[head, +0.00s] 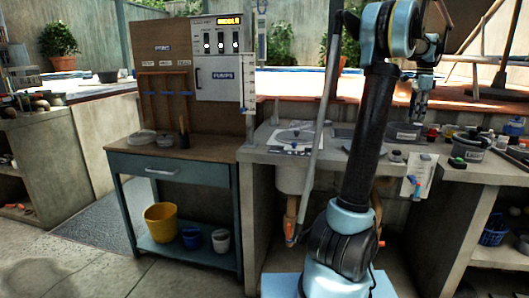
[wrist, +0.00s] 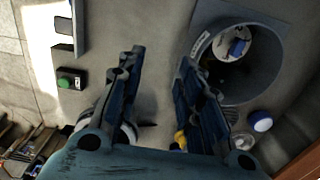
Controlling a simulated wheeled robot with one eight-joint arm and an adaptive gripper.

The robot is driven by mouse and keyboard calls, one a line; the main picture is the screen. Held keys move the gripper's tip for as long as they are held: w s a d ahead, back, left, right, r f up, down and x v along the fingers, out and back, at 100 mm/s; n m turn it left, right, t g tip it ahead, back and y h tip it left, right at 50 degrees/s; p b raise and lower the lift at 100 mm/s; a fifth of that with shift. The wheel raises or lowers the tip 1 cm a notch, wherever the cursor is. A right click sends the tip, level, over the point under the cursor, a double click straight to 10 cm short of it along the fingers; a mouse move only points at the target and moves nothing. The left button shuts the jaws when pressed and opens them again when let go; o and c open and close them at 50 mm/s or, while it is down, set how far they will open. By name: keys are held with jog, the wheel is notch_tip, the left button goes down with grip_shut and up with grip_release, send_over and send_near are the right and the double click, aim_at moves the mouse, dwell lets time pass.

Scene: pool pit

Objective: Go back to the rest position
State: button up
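My arm rises from the lower middle of the head view and folds over at the top. Nothing is held. A round grey container (wrist: 205,45) with a white and blue item inside is right of the fingers. A white object is partly hidden behind the left finger.
A green-topped dark box (wrist: 70,79) and a blue-and-white cap (wrist: 260,121) lie near the fingers. A grey pole (head: 322,120) leans left of my arm. A teal cart (head: 120,162) with a yellow bucket (head: 161,222) stands left. Floor (head: 90,275) at lower left is clear.

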jog(key=s+a+f+n, duration=0.2)
jog(key=s+a+n, duration=0.1)
jog(key=a, duration=0.7)
jog(key=s+a+f+n, duration=0.2)
jog(key=s+a+n, duration=0.2)
jog(key=a, duration=0.6)
jog(key=s+a+f+n+t, duration=0.1)
jog(key=s+a, duration=0.4)
jog(key=a, duration=0.5)
jog(key=shift+s+f+n, duration=0.2)
jog(key=shift+f+n, duration=0.55)
jog(key=shift+n, duration=0.55)
jog(key=s+a+f+n, duration=0.5)
jog(key=s+a+f, duration=0.2)
jog(key=s+f, duration=0.3)
jog(key=s+a+f+n+t, duration=0.1)
jog(key=s+a+f+n, duration=0.4)
jog(key=s+a+f, duration=0.2)
notch_tip(320, 180, down, 4)
jog(key=s, duration=0.2)
jog(key=shift+s+a+n, duration=0.3)
jog(key=shift+s, duration=0.1)
jog(key=shift+f, duration=0.1)
